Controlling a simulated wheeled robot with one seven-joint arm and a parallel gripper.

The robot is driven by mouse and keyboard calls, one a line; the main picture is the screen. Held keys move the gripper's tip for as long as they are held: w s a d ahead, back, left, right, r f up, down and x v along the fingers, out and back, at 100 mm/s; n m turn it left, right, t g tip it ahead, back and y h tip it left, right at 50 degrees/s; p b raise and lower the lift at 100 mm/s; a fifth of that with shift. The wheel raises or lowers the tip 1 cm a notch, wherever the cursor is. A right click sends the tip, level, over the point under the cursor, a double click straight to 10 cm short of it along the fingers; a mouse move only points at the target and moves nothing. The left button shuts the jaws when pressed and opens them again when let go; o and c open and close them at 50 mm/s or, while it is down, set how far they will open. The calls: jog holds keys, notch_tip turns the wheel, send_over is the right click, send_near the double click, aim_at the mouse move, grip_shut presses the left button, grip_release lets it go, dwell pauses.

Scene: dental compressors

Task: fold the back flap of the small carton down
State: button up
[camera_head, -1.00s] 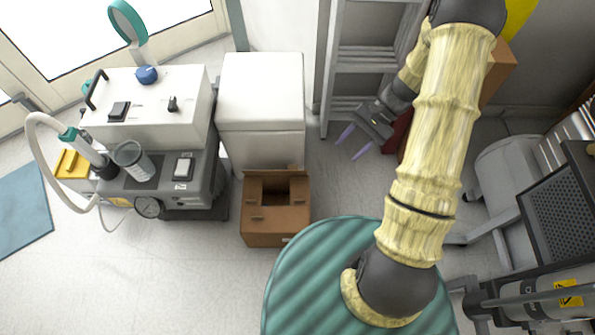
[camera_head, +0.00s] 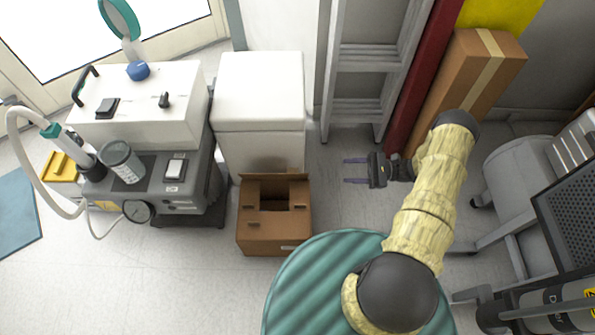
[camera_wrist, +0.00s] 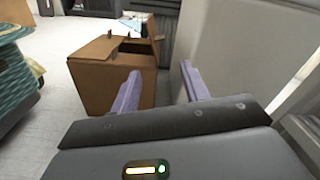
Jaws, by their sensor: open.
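The small brown carton (camera_head: 273,238) stands on the floor in front of the white cabinet, with a dark gap open in the middle of its top. Its back flap (camera_head: 273,177) stands up along the rear edge, close to the cabinet. The other flaps look folded inward, lying about flat. In the wrist view the carton (camera_wrist: 100,80) is ahead and left of centre, with the raised flap (camera_wrist: 157,47) on its right side. My gripper (camera_head: 346,171) is open and empty, right of the carton and apart from it, its fingers pointing left toward it. Both fingers (camera_wrist: 160,72) show in the wrist view.
The white cabinet (camera_head: 260,100) stands directly behind the carton. A grey compressor unit (camera_head: 150,195) is at left, a green ribbed round top (camera_head: 315,285) in front. A ladder (camera_head: 360,80) and tall box (camera_head: 465,85) stand behind my arm. Floor between gripper and carton is clear.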

aim_at(297, 171)
jog(key=shift+a, duration=0.1)
jog(key=a+b, duration=0.2)
jog(key=a, duration=0.3)
jog(key=a+b, duration=0.2)
jog(key=a, duration=0.4)
jog(key=a+b, duration=0.2)
jog(key=a, duration=0.3)
jog(key=shift+w+a+f, duration=0.1)
jog(key=shift+w+a, duration=0.15)
jog(key=shift+a, duration=0.35)
grip_shut()
